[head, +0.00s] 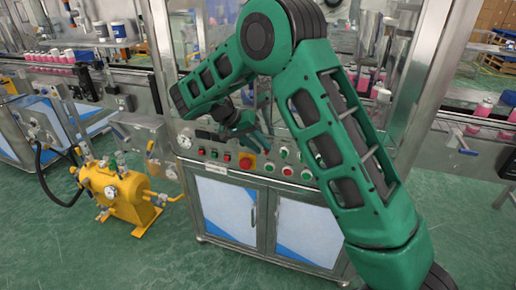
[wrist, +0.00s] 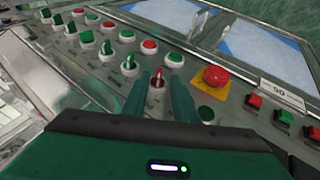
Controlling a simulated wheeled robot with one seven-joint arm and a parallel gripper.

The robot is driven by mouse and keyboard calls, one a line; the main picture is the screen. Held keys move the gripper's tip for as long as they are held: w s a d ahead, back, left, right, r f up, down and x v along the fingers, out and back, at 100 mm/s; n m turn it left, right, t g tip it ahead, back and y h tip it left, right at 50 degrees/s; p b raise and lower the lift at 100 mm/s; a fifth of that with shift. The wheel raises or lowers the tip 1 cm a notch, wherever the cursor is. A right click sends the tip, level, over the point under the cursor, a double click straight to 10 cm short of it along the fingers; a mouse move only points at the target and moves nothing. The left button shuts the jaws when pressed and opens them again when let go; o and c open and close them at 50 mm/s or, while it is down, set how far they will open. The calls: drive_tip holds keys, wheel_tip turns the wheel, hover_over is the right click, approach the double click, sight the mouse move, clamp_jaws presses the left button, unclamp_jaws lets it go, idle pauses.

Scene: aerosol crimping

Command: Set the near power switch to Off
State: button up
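A small red-handled selector switch (wrist: 157,82) on a white round base sits on the metal control panel in the wrist view. It is the knob directly ahead of my gripper (wrist: 160,84). My gripper's two green fingers are apart, one on each side of this switch, with a visible gap around the handle. I cannot tell whether they touch it. In the head view my gripper (head: 258,142) is low over the front panel (head: 222,155), and the arm hides part of the controls. No label naming the power switch is readable.
Beside the switch are a red emergency button (wrist: 216,76) on a yellow base and several green switches, including one (wrist: 130,66) close to the left finger. Red and green square buttons (wrist: 255,102) lie to the right. A yellow tank (head: 118,195) stands left of the cabinet.

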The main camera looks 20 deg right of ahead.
drive_tip(key=v, duration=1)
drive_tip(key=shift+a, duration=0.1)
